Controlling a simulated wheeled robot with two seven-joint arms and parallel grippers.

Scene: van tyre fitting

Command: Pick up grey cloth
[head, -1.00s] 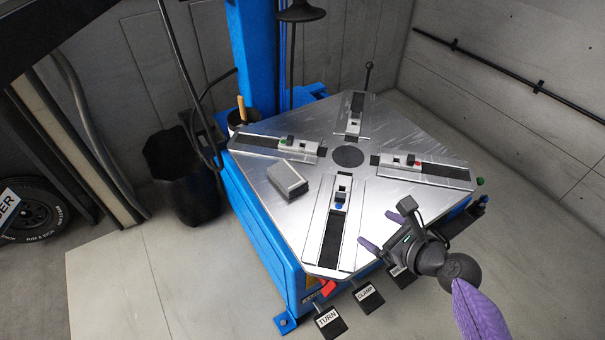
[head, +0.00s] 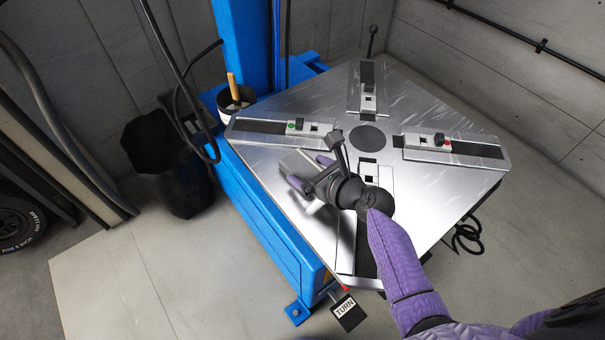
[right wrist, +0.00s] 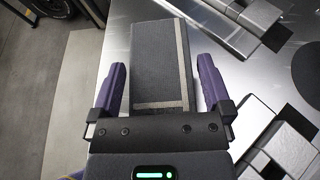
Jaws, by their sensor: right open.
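The grey cloth (right wrist: 158,55) is a folded, block-shaped dark grey bundle with a pale stripe along its right and near edges. It lies on the metal turntable top (head: 262,178). In the head view it is mostly hidden behind my right gripper (head: 311,172). In the right wrist view my right gripper (right wrist: 161,68) is open, with one purple finger to the left of the cloth's near part and one to the right. Small gaps show on both sides; I cannot tell the gripper's height above the top. My left gripper is out of view.
Sliding clamps sit on the top, one at the left (head: 298,126) and one at the right (head: 428,142). A pot with a wooden handle (head: 236,98) stands at the back left, beside the blue column (head: 243,45). A black bin (head: 168,165) and a TURN pedal (head: 347,312) are on the floor.

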